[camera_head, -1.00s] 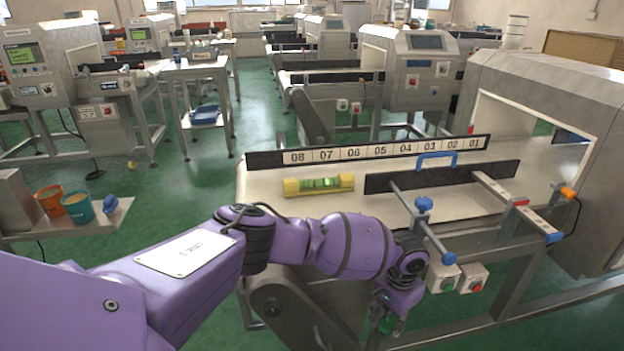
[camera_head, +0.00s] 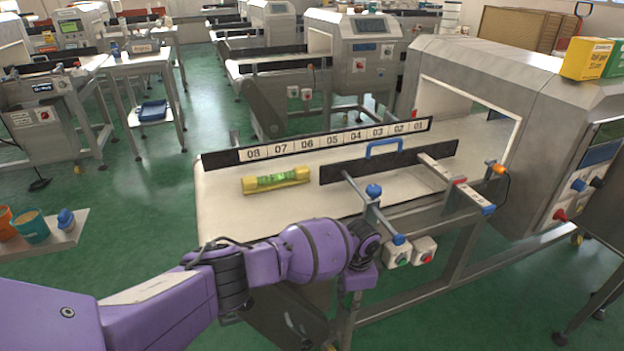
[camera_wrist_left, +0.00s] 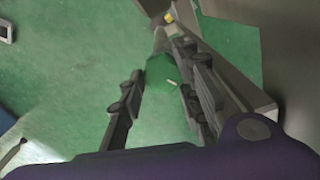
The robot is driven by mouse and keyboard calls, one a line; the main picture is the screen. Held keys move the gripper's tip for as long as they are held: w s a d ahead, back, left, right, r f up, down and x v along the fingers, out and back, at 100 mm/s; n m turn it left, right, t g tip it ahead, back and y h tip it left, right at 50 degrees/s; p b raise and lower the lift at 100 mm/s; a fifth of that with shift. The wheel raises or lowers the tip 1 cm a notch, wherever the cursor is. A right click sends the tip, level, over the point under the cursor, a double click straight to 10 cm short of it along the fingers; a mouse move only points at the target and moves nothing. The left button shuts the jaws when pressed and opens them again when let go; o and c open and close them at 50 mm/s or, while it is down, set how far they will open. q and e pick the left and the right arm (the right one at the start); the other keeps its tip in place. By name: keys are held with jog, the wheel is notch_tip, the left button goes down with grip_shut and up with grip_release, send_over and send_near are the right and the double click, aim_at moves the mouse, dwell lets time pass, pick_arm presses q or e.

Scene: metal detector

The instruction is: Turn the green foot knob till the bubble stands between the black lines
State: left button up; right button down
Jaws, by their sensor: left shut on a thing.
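The spirit level (camera_head: 276,180), a yellow bar with a green vial, lies on the white conveyor belt (camera_head: 225,210). The bubble and black lines are too small to read exactly. My left gripper (camera_head: 344,322) hangs below the belt's near side, at the stand's leg, pointing down. In the left wrist view its two fingers (camera_wrist_left: 160,105) are on either side of the green foot knob (camera_wrist_left: 160,88), shut on it. The knob has a pale mark and blends with the green floor. My right gripper is not in view.
A black guide rail with a blue handle (camera_head: 384,148) and a rod with blue knobs (camera_head: 374,191) stand above the wrist. Switch boxes (camera_head: 424,250) are just right of it. The metal detector housing (camera_head: 480,75) stands at the right.

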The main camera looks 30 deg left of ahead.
pick_arm(q)
jog(key=shift+s+d+f+m, duration=0.1)
jog(key=shift+s+d+m, duration=0.1)
jog(key=shift+d+m, duration=0.3)
jog(key=o, duration=1.1)
jog(key=shift+a, duration=0.1)
jog(key=shift+c, duration=0.2)
jog(key=shift+w, duration=0.1)
jog(key=shift+a, duration=0.15)
jog(key=shift+w+r, duration=0.15)
jog(key=shift+r, duration=0.35)
notch_tip(320, 180, up, 7)
jog(key=shift+f, duration=0.1)
